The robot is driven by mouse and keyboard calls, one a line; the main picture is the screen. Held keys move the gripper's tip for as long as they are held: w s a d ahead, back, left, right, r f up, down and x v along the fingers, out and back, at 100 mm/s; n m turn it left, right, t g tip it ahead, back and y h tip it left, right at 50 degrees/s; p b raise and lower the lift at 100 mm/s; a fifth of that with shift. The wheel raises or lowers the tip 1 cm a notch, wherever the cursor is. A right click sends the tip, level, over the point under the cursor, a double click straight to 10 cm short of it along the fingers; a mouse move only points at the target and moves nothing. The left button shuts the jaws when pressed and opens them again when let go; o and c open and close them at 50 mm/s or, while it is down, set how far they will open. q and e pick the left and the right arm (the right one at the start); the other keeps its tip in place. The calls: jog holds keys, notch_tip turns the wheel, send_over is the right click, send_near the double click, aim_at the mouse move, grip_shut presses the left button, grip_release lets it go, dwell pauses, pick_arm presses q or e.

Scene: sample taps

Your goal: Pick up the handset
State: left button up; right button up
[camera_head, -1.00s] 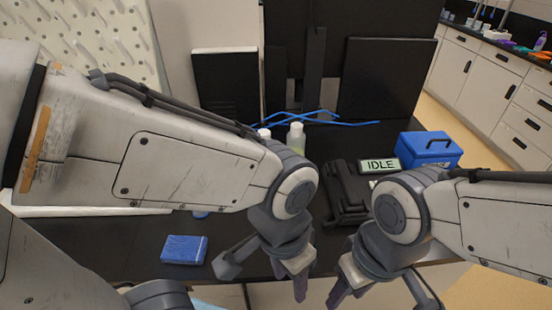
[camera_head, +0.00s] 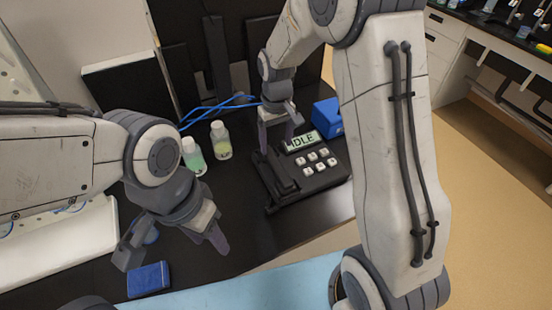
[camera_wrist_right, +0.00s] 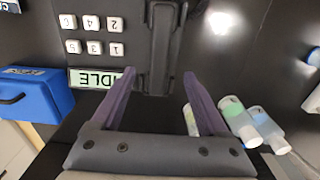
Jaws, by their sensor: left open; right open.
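The black handset (camera_head: 283,176) lies on the left side of a black desk phone (camera_head: 318,185) with white keys and a display that reads IDLE. My right gripper (camera_head: 280,143) is open, above the far end of the handset. In the right wrist view the handset (camera_wrist_right: 160,45) runs upward between the open fingers (camera_wrist_right: 159,76), which are on either side of its near end. It does not appear gripped. My left gripper (camera_head: 170,252) is open and empty over the front left of the table, away from the phone.
Two capped bottles (camera_head: 221,140) stand left of the phone and near the right gripper's fingers in the wrist view. A blue box (camera_head: 328,118) is behind the phone. A blue pad (camera_head: 148,279) lies near the left gripper. Blue cables (camera_head: 205,112) lie at the back.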

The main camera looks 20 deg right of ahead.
send_over(276, 164)
jog(key=f, duration=0.4)
jog(key=shift+s+f+p, duration=0.2)
jog(key=shift+f+p, duration=0.1)
jog(key=shift+p, duration=0.1)
jog(key=shift+f+p, duration=0.4)
jog(key=shift+f, duration=0.15)
notch_tip(276, 164, down, 3)
jog(key=shift+w+f+p, duration=0.1)
jog(key=shift+f+p, duration=0.1)
jog(key=shift+p, duration=0.55)
jog(key=shift+w+f, duration=0.1)
jog(key=shift+f, duration=0.4)
grip_shut()
